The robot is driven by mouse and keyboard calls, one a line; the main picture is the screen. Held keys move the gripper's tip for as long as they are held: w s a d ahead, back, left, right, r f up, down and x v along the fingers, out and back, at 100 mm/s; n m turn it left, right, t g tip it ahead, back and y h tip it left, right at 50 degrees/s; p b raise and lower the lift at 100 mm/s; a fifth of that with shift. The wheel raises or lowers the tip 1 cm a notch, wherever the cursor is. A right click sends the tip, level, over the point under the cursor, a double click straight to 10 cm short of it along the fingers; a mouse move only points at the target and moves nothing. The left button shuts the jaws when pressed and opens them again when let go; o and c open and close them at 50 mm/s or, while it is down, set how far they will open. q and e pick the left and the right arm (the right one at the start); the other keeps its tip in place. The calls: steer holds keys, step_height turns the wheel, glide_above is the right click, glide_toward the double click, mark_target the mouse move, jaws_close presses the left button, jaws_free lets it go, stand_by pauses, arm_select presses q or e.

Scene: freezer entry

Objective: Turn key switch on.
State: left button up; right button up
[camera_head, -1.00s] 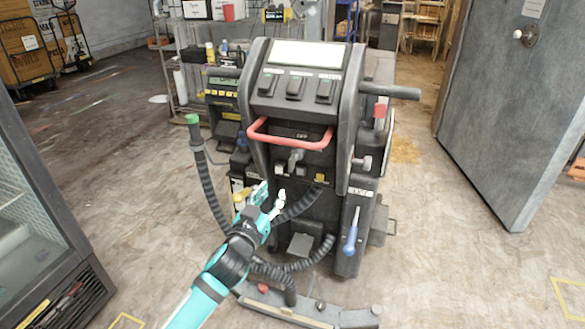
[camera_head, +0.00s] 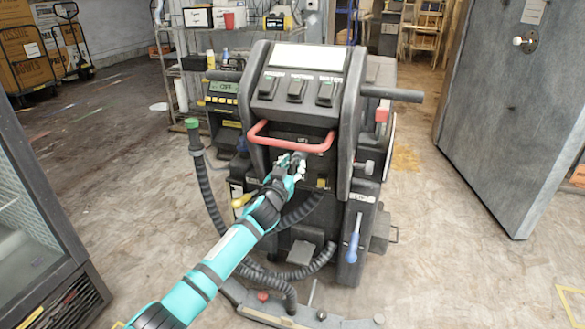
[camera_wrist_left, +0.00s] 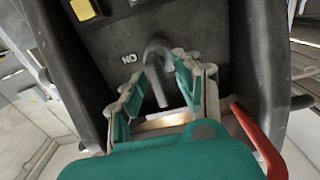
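The key switch (camera_wrist_left: 155,58), a grey hooked piece, sits on the dark panel of the black machine (camera_head: 305,215), below its red handle (camera_head: 290,137). A white label (camera_wrist_left: 130,58) beside it appears to read "ON" upside down in the left wrist view. My left gripper (camera_head: 294,163) reaches up to the panel and mostly hides the key switch in the head view. In the left wrist view the left gripper (camera_wrist_left: 163,78) is open, with one finger on each side of the key switch. Contact cannot be made out. My right gripper is not in view.
The red handle also shows close to the gripper in the left wrist view (camera_wrist_left: 258,140). Black hoses (camera_head: 210,185) curve along the machine's left and front. A glass-fronted cabinet (camera_head: 35,225) stands at left and a grey door (camera_head: 508,120) at right.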

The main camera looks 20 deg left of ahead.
arm_select(q)
steer(key=shift+c, duration=0.2)
jaws_close()
